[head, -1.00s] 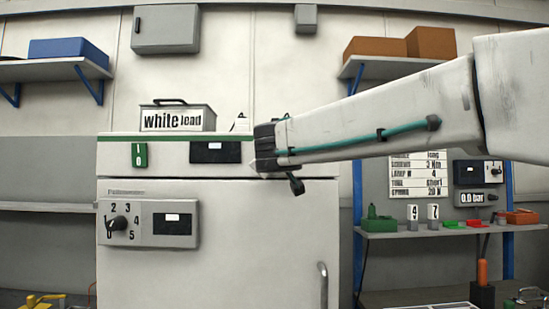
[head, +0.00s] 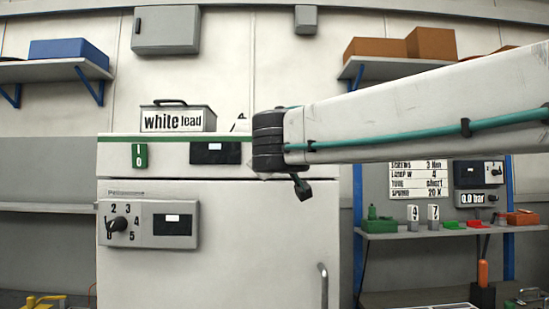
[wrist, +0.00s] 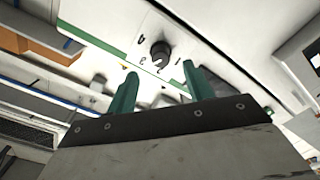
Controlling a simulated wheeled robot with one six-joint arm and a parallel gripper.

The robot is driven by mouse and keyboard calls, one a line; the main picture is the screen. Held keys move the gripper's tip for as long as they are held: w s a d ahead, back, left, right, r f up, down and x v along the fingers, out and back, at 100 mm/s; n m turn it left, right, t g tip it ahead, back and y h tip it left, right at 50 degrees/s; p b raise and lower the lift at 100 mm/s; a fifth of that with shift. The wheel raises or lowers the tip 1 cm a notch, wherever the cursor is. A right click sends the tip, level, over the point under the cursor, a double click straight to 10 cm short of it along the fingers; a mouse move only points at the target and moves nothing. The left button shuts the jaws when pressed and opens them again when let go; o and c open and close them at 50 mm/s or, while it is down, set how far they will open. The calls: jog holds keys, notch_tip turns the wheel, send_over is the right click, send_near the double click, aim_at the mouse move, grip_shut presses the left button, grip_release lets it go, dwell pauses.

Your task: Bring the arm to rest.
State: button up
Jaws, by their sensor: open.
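My arm (head: 410,115) reaches in from the right edge of the head view and ends at a dark joint (head: 268,140) in front of the white cabinet (head: 260,240). My gripper's fingers cannot be made out in the head view. In the wrist view my gripper (wrist: 162,85) shows two green fingers, apart, with nothing held between them. Beyond the fingers is a pale panel with a dark knob (wrist: 160,53) and numbers around it. The fingers look apart from the panel; the exact distance cannot be told.
A dial panel (head: 180,238) and a green switch (head: 140,155) are on the cabinet front. A labelled box (head: 178,119) stands on top. At the right a shelf (head: 400,233) carries small parts, partly below my arm. Upper shelves hold blue and brown boxes.

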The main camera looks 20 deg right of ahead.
jog(key=s+d+f+m+g, duration=0.1)
jog(key=s+d+f+g, duration=0.3)
jog(key=f, duration=0.6)
jog(key=s+d+f+m+g, duration=0.15)
jog(key=s+f+g, duration=0.3)
jog(key=f, duration=0.45)
jog(key=s+f+m+g+y, duration=0.3)
jog(key=s+f+g+y, duration=0.2)
jog(key=s+f, duration=1.3)
jog(key=s+g, duration=0.2)
jog(key=s, duration=0.2)
jog(key=shift+a+f+y, duration=0.15)
jog(key=shift+y, duration=0.15)
jog(key=shift+c, duration=0.3)
